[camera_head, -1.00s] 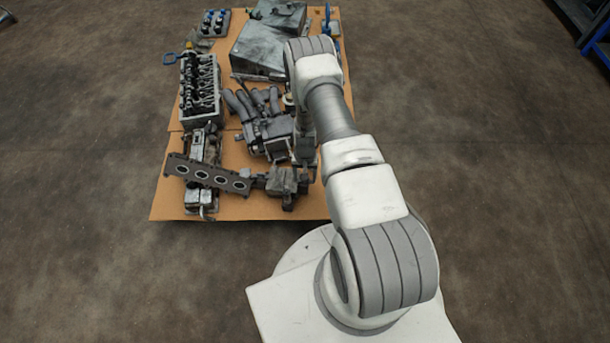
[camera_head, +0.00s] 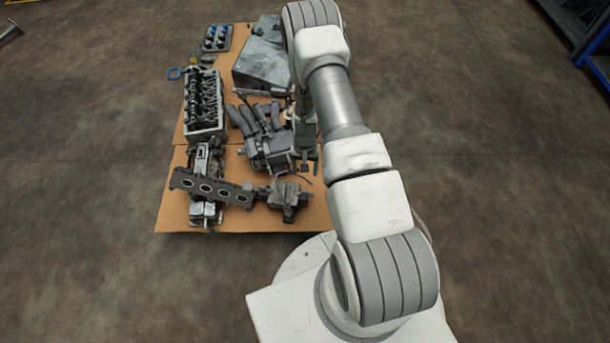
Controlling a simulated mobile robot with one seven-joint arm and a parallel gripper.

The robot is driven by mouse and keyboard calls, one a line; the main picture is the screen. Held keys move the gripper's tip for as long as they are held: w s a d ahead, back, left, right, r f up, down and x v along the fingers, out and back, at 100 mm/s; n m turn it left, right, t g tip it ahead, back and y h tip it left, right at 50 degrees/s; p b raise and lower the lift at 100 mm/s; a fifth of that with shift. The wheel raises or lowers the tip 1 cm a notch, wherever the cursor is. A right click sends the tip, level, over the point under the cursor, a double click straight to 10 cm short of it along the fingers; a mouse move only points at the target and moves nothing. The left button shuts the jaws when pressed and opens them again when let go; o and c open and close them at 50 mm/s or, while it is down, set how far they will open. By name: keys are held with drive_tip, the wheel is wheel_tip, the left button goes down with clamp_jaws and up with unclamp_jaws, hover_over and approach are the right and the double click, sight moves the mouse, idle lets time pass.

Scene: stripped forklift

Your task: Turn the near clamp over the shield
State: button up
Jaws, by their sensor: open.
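My gripper (camera_head: 305,160) hangs from my arm over the right edge of the cardboard, beside the grey engine part with pipes. It is small and dark here, mostly covered by my own arm; its jaws are open and I see nothing held. I cannot pick out the near clamp or the shield with certainty. The grey engine part with curved pipes (camera_head: 266,140) lies just left of my gripper. A smaller dark metal part (camera_head: 287,196) lies in front of it, near the cardboard's front edge.
Brown cardboard (camera_head: 175,215) lies under the parts. A flat plate with several holes (camera_head: 212,188) lies at the front left, a cylinder head (camera_head: 204,102) behind it. A large grey metal box (camera_head: 262,62) stands farther back. The floor to the right is clear; a blue rack (camera_head: 590,40) stands far right.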

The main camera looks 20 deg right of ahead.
drive_tip(key=shift+r+p, duration=0.35)
drive_tip(key=shift+r, duration=1.45)
drive_tip(key=w+a+r+n+t, duration=0.1)
drive_tip(key=a+r, duration=0.1)
drive_tip(key=r, duration=1.3)
drive_tip(key=w+a+r+n+t, duration=0.1)
drive_tip(key=w+a+r, duration=0.1)
drive_tip(key=r, duration=1.3)
drive_tip(key=s+a+r+n+t, duration=0.1)
drive_tip(key=s+a+r, duration=0.1)
drive_tip(key=s+r, duration=0.35)
drive_tip(key=s+a+r+n+t, duration=0.1)
drive_tip(key=s+a+r, duration=0.15)
drive_tip(key=r, duration=0.65)
drive_tip(key=s+a+r+n+t, duration=0.1)
drive_tip(key=s+r, duration=0.3)
drive_tip(key=s, duration=0.4)
drive_tip(key=s+r+n+t, duration=0.1)
drive_tip(key=s+r, duration=0.2)
drive_tip(key=s, duration=0.5)
wheel_tip(320, 180, up, 22)
drive_tip(key=p, duration=2.2)
drive_tip(key=shift+r, duration=0.2)
